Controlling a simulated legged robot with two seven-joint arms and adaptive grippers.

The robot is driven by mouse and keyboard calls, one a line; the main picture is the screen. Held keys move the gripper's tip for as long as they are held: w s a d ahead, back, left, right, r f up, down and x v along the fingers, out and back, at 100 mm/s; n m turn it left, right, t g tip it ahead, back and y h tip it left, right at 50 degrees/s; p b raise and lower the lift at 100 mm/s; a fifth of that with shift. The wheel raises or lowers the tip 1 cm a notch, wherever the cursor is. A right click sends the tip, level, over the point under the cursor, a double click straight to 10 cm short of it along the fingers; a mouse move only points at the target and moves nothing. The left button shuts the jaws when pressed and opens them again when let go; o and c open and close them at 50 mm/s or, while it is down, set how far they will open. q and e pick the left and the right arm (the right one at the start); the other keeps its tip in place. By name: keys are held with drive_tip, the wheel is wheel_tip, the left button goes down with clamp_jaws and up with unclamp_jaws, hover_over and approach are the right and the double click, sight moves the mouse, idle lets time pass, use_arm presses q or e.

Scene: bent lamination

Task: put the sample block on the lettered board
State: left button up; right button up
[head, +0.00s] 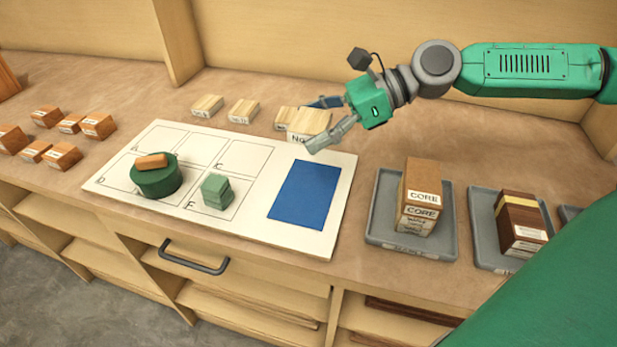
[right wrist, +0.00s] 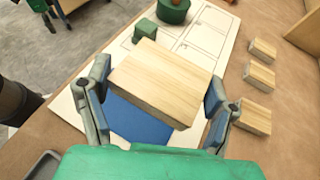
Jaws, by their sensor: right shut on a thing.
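The sample block (head: 309,122) is pale wood with a label partly reading "No". My right gripper (head: 325,122) is shut on it, a finger on either side, and holds it above the far right part of the lettered board (head: 257,228). In the right wrist view the block (right wrist: 158,82) lies between the fingers, over the board's blue rectangle (right wrist: 138,122). The board is white with outlined lettered cells and that blue rectangle (head: 305,195) at right, which is bare. A small green gripper-like part, likely my left gripper (right wrist: 50,12), shows at the wrist view's top left; its jaw state is unclear.
On the board stand a green round piece (head: 155,182) with an orange block on top and a stack of green squares (head: 216,191). Pale blocks (head: 243,110) lie behind it, orange blocks (head: 98,125) at left. Grey trays (head: 384,228) with labelled stacks stand at right.

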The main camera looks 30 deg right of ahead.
drive_tip(key=b, duration=0.2)
hover_over(313, 179)
wheel_tip(313, 179, down, 5)
drive_tip(key=shift+r, duration=0.1)
drive_tip(key=shift+a+f+b, duration=0.35)
drive_tip(key=shift+f+b, duration=0.1)
drive_tip(key=shift+f, duration=0.15)
wheel_tip(313, 179, down, 4)
drive_tip(key=shift+d+r+b, duration=0.1)
drive_tip(key=shift+r+b, duration=0.05)
drive_tip(key=shift+b, duration=0.8)
drive_tip(key=shift+d+f, duration=0.15)
drive_tip(key=shift+f, duration=0.05)
drive_tip(key=shift+d, duration=0.15)
drive_tip(key=shift+a+f, duration=0.25)
drive_tip(key=shift+a, duration=0.05)
drive_tip(key=shift+f, duration=0.25)
